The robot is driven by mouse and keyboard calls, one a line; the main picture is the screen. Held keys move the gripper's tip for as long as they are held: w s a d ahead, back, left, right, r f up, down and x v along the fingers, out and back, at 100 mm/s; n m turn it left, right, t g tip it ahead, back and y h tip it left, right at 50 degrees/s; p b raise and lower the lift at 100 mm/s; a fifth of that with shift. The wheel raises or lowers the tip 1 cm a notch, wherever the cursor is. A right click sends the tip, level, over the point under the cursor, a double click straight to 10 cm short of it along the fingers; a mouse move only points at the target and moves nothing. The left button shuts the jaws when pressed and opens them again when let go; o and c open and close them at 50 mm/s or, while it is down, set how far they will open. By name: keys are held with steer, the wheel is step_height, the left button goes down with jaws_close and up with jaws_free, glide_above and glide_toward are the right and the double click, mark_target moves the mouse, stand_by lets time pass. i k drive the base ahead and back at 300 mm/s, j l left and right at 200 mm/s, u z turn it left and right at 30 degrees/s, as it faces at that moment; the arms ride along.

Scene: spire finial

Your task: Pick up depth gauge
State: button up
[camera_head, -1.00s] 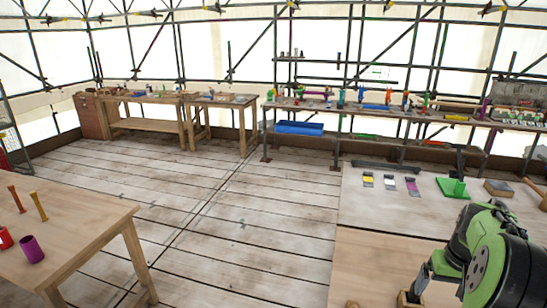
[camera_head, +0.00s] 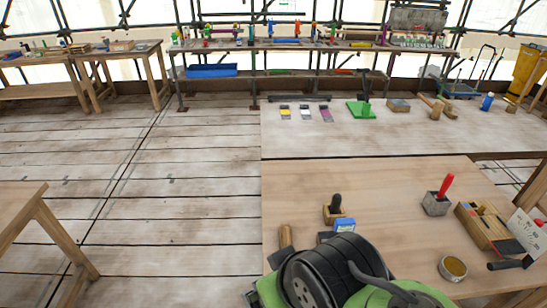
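I cannot pick out the depth gauge for certain among the small things here. The near wooden workbench (camera_head: 390,180) holds a small wooden tool with a black knob (camera_head: 335,210), a blue box (camera_head: 344,225) close by it, and a grey block with a red handle (camera_head: 440,197). My green and black arm covers the bench's near middle and may hide things there. My gripper's fingers do not show, so I cannot see what they hold or touch.
A wooden box (camera_head: 487,228), a round tin (camera_head: 453,268) and a black-handled tool (camera_head: 510,263) lie at the bench's right. A pale surface behind bears a green stand (camera_head: 361,108) and a mallet (camera_head: 435,106). The plank floor (camera_head: 160,195) at left is clear.

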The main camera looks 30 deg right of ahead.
mark_target(341, 224)
steer(key=k+l+z, duration=0.15)
steer(key=z, duration=0.3)
steer(key=k+l+z, duration=0.15)
steer(key=l+z, duration=0.35)
steer(key=j, duration=0.1)
